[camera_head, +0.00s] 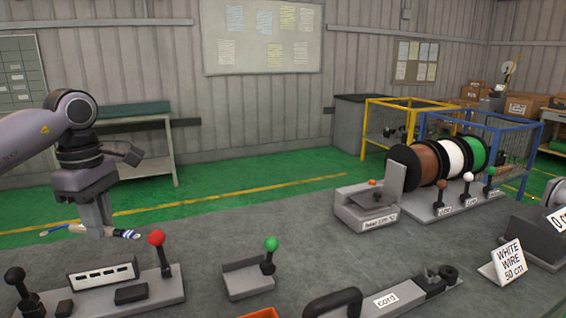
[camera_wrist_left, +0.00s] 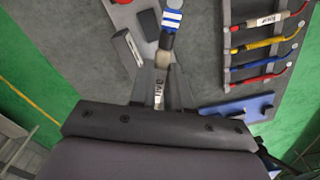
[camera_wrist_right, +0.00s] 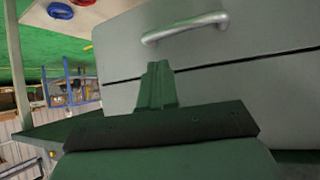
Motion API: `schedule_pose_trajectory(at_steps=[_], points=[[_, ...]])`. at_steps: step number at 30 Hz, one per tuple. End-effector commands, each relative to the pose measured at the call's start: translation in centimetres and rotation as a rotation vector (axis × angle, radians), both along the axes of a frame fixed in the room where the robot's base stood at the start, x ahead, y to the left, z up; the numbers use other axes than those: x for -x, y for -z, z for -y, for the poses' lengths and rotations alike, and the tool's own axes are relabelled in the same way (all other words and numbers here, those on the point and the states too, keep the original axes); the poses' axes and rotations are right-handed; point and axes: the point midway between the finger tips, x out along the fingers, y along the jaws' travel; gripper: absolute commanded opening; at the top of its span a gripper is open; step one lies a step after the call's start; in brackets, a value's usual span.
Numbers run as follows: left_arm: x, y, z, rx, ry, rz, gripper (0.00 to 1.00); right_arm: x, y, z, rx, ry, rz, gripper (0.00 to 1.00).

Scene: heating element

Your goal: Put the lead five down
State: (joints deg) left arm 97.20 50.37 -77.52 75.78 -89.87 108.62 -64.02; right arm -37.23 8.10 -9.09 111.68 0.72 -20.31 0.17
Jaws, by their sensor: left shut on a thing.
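My left gripper (camera_head: 97,232) is shut on a lead (camera_head: 126,234) above the left part of the grey bench. The lead lies crosswise in the fingers and has a blue-and-white striped end. In the left wrist view the fingers (camera_wrist_left: 165,75) close on its pale part, with the striped piece (camera_wrist_left: 171,20) beyond. I cannot read a number on it. My right gripper (camera_wrist_right: 157,85) shows only in the right wrist view, its fingers together and empty, in front of a grey drawer front with a metal handle (camera_wrist_right: 185,28).
A grey rack (camera_wrist_left: 225,65) holds several coloured leads beside the held one, with a blue block (camera_wrist_left: 237,108) near it. A red-knobbed lever fixture (camera_head: 165,285) and a green-knobbed one (camera_head: 247,277) stand in front. Wire spools (camera_head: 425,163) stand at the right.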

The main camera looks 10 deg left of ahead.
Motion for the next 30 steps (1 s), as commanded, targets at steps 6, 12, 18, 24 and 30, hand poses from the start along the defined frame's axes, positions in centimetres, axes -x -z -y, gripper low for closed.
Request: schedule_pose_trajectory(at_steps=[6,12,18,24,30], points=[[0.7,3.5,3.7,0.001,0.382,-0.003,0.00,0.0,-1.1,-0.1,-0.002,0.000,0.001,0.00],[2.1,6.7,7.2,0.003,0.741,-0.003,0.00,0.0,-1.8,-0.1,-0.002,0.000,0.001,0.00],[4.4,9.6,10.9,0.004,1.110,-0.003,0.00,0.0,-2.6,-0.1,-0.003,0.000,0.002,0.00],[6.8,11.7,13.8,0.003,1.412,-0.001,0.00,0.0,-3.2,-0.1,-0.003,0.000,0.002,0.00],[8.2,12.7,15.2,0.002,1.558,0.001,0.00,0.0,-3.4,-0.1,-0.003,0.000,0.002,0.00]])
